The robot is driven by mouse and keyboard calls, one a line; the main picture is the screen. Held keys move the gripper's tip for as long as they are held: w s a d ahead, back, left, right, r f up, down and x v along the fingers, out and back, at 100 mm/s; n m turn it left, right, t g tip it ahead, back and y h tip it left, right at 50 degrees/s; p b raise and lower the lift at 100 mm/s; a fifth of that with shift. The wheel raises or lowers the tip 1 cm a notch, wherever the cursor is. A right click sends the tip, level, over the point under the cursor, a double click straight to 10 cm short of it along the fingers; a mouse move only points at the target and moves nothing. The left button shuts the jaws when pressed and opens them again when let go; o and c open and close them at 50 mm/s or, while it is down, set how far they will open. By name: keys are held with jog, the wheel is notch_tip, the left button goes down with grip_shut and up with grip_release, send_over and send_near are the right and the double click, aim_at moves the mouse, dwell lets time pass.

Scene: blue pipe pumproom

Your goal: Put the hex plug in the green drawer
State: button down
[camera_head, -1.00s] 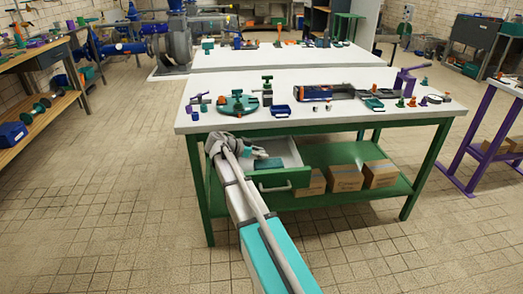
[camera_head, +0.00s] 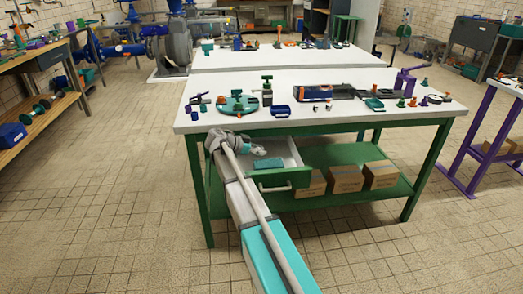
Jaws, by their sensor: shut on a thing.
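The green drawer (camera_head: 283,179) under the near workbench is pulled open, with its pale inside showing. A flat teal thing (camera_head: 268,163) lies inside it. My gripper (camera_head: 259,149) is over the drawer's left part, near its back, with my wrist just left of it at the bench edge. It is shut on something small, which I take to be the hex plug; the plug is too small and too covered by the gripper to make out. I cannot tell how high the gripper is above the drawer floor.
Cardboard boxes (camera_head: 345,178) stand on the green lower shelf, right of the drawer. The tiled floor in front is clear.

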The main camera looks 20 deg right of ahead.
jog(key=shift+s+f+b, duration=0.1)
jog(key=shift+f+b, duration=0.4)
jog(key=shift+b, duration=0.1)
jog(key=shift+c, duration=1)
grip_release()
jog(key=shift+r, duration=0.1)
jog(key=shift+r+p, duration=0.6)
jog(key=shift+p, duration=0.2)
jog(key=p+v, duration=0.5)
jog(key=v, duration=0.7)
jog(key=shift+f, duration=0.2)
